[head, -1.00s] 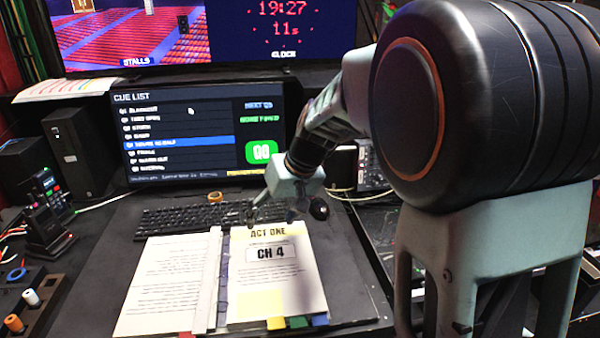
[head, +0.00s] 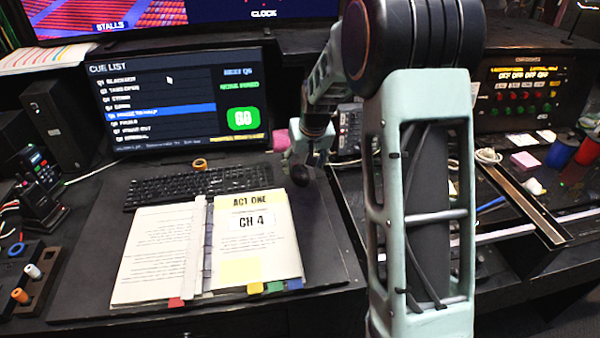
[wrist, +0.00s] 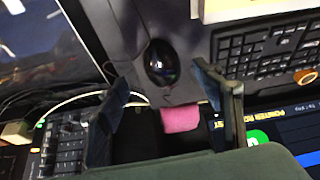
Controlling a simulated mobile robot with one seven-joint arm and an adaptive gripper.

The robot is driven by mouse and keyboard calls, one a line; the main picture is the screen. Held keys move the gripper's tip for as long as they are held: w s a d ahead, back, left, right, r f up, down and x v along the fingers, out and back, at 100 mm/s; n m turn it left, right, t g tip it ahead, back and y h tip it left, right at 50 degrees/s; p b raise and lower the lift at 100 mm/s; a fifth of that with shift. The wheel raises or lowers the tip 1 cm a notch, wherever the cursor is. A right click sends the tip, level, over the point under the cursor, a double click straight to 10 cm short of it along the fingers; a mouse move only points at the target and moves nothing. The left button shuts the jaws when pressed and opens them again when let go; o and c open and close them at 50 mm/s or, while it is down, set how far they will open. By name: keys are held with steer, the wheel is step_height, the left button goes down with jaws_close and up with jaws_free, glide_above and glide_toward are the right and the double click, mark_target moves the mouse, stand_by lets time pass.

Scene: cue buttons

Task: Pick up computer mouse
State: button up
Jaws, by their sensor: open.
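The computer mouse (wrist: 162,63) is black and glossy, and lies on the dark desk. In the wrist view it shows between and just beyond my two fingertips, with nothing gripping it. In the head view the mouse (head: 300,176) is a small dark shape by the top right corner of the open script. My gripper (wrist: 160,76) is open and empty, with its fingers spread to either side of the mouse. In the head view my gripper (head: 312,165) is just above and behind the mouse; its fingertips are hard to make out there.
A pink block (wrist: 180,118) lies close beyond the mouse near the monitor (head: 180,105). The keyboard (head: 200,184) and a tape roll (head: 200,164) are to the left. The open script (head: 255,240) lies in front. Control equipment (head: 525,90) stands at the right.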

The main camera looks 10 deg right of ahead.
mark_target(302, 173)
steer(key=shift+p+x, duration=0.45)
steer(key=shift+x, duration=2.05)
steer(key=shift+s, duration=0.15)
steer(key=c, duration=0.8)
